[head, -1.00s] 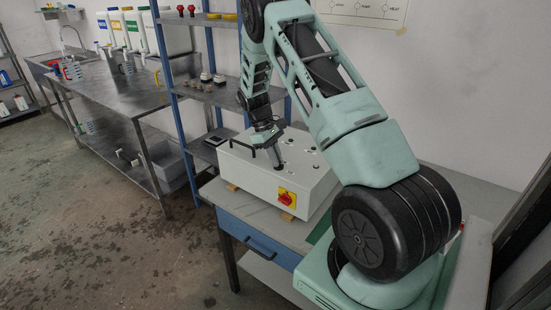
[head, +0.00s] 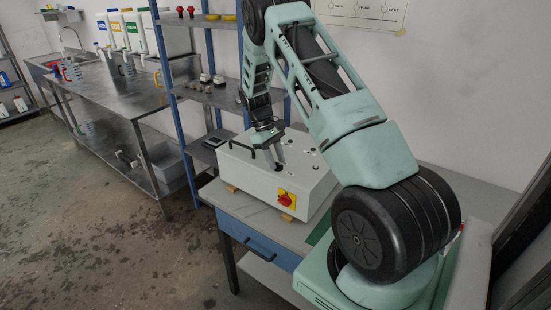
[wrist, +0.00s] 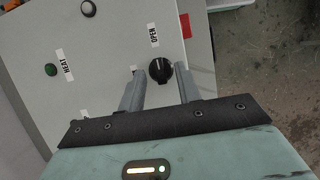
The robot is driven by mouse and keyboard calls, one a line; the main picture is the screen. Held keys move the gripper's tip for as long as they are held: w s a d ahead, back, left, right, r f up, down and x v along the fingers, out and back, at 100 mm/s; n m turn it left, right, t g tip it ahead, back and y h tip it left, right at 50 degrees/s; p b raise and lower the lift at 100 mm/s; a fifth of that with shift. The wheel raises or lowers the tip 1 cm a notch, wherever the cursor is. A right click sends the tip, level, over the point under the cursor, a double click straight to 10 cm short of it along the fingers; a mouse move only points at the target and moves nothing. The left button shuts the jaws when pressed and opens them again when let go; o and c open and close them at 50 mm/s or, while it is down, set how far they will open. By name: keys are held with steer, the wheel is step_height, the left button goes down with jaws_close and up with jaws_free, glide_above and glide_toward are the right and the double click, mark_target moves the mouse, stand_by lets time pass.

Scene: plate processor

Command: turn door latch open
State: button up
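The door latch appears to be the round black knob (wrist: 159,72) beside an OPEN label (wrist: 153,35) on the pale panel in the wrist view. My gripper (wrist: 161,75) is open, with one grey finger on each side of the knob and small gaps visible. Whether either finger touches it is not clear. In the head view my gripper (head: 275,163) points down at the top of the white box (head: 262,181). The knob cannot be made out there.
A red-and-yellow switch (head: 286,198) is on the box's front. A green button (wrist: 51,69) with a HEAT label and a pale round knob (wrist: 88,8) sit on the panel. The box stands on a bench (head: 250,213). A blue-framed shelf (head: 180,100) stands behind it.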

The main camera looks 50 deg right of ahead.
steer(key=shift+w, duration=0.1)
steer(key=b+v, duration=0.4)
steer(key=v, duration=1.3)
steer(key=shift+r, duration=0.25)
steer(key=shift+d, duration=0.1)
steer(key=s+a+n+t, duration=0.1)
steer(key=s+a+n, duration=0.1)
steer(key=a, duration=1.3)
steer(key=s+a+n+t, duration=0.1)
steer(key=s+a+t, duration=0.15)
steer(key=a, duration=1.15)
steer(key=s+a+f+n+y, duration=0.1)
steer(key=s+a+n, duration=0.1)
steer(key=s+a, duration=1.1)
steer(key=s+a+f+n+t, duration=0.1)
steer(key=s+a+f+n, duration=0.1)
steer(key=s, duration=1.1)
steer(key=shift+s+a+f+b, duration=0.15)
steer(key=shift+s+f+b, duration=0.1)
steer(key=shift+f+b, duration=0.35)
